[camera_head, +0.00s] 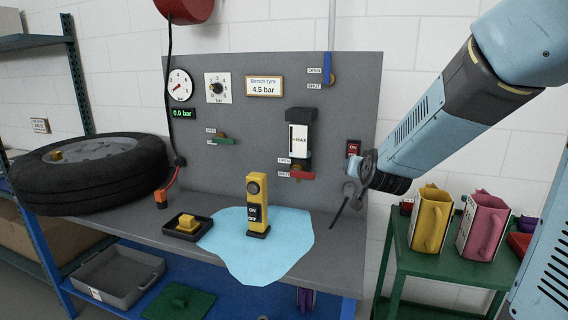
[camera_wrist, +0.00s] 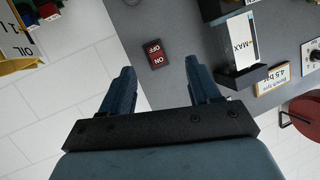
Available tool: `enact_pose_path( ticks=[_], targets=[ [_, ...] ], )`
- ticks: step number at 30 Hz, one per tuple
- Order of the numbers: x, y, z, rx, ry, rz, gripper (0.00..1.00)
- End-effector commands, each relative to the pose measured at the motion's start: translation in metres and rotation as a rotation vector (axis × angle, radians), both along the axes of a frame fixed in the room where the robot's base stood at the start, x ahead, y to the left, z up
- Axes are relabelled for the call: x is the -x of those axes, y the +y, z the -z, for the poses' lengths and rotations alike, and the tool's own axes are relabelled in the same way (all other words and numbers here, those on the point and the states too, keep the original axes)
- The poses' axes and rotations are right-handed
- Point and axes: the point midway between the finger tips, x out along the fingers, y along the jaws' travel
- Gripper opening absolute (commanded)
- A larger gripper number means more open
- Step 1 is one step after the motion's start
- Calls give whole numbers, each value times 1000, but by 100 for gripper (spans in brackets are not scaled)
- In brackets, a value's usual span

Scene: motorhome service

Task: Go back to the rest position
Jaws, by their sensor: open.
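My gripper (camera_head: 348,196) hangs in front of the right edge of the grey panel (camera_head: 345,85), above the bench's right end. In the wrist view my gripper (camera_wrist: 162,85) has its two blue fingers apart, with nothing between them. The red ON/OFF switch (camera_head: 353,149) is on the panel just above the gripper. It also shows in the wrist view (camera_wrist: 156,53), beyond the fingertips and apart from them.
A yellow device (camera_head: 256,205) stands on a light blue puddle-like patch (camera_head: 275,258) on the bench. A tyre (camera_head: 90,175) lies at left. Yellow (camera_head: 430,218) and pink (camera_head: 482,226) jugs stand on the green table at right. A red lever (camera_head: 301,175) juts from the panel.

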Motion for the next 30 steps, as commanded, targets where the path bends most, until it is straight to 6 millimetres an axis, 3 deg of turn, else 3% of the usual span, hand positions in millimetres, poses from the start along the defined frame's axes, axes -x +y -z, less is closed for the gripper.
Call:
enact_pose_path(
  ticks=[11, 24, 30],
  targets=[
    [104, -3, -25, 15, 285, -137, 62],
    [256, -23, -31, 125, 629, -180, 62],
    [294, -28, -29, 155, 718, -168, 62]
  ],
)
